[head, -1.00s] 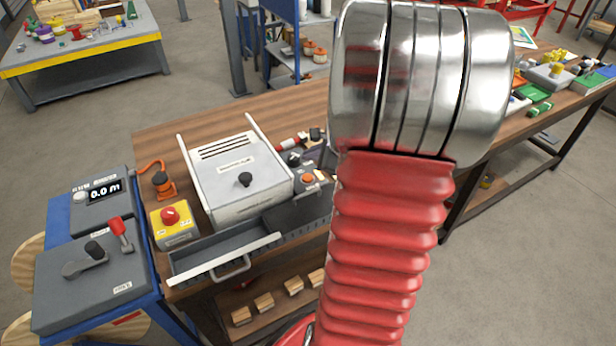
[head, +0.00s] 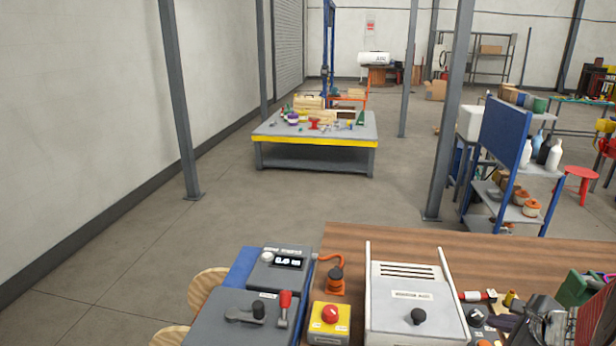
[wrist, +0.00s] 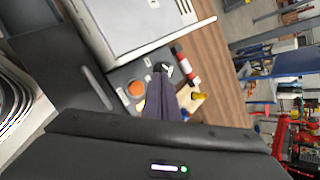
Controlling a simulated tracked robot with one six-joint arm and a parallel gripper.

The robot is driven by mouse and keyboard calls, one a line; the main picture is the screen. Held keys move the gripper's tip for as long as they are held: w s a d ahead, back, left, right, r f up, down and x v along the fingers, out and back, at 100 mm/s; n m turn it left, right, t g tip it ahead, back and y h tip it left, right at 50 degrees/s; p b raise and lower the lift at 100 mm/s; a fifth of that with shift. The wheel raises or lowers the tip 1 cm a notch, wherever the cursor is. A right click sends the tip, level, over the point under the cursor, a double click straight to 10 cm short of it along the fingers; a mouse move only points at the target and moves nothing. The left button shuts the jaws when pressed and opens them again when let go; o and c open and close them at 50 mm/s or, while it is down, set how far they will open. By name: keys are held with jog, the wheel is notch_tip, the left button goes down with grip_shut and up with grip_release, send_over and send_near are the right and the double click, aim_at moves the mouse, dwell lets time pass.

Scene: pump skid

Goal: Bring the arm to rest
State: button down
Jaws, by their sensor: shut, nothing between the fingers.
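My gripper (wrist: 161,72) shows in the wrist view as dark, closed fingers pointing up the picture from the black wrist housing. It holds nothing. The fingers overlap the small panel with an orange button (wrist: 135,89) on the wooden bench, and I cannot tell the gap between them.
The wooden bench (head: 480,250) also bears a yellow box with a red button (head: 329,318) and an orange-based device (head: 335,282). A grey control box (head: 240,312) stands left of it. A blue shelf (head: 505,135) stands behind. Open floor (head: 110,250) lies at left.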

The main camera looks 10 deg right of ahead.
jog(key=a+r+n, duration=0.1)
jog(key=a+n, duration=0.1)
jog(key=a, duration=0.1)
jog(key=w+a+r+n+y, duration=0.1)
jog(key=a+n, duration=0.1)
jog(key=a, duration=0.2)
jog(key=w+a+r+n, duration=0.1)
jog(key=a+r+n, duration=0.1)
jog(key=a, duration=0.1)
jog(key=shift+w+a+g+y, duration=0.25)
jog(key=shift+a+g+y, duration=0.05)
jog(key=shift+a+y, duration=0.1)
jog(key=s+a+r+n+g+y, duration=0.1)
jog(key=s+a+r+n+g, duration=0.15)
jog(key=a+n, duration=0.6)
jog(key=s+a+r+n+g, duration=0.1)
jog(key=s+a+r+n, duration=0.3)
jog(key=a, duration=0.8)
jog(key=s+a+r+n+h, duration=0.1)
jog(key=s+a+n, duration=0.3)
jog(key=s+n, duration=0.4)
jog(key=shift+r+n+h, duration=0.3)
jog(key=shift+n+h, duration=0.2)
jog(key=shift+n, duration=0.25)
jog(key=shift+d+t, duration=0.1)
jog(key=shift+t, duration=0.15)
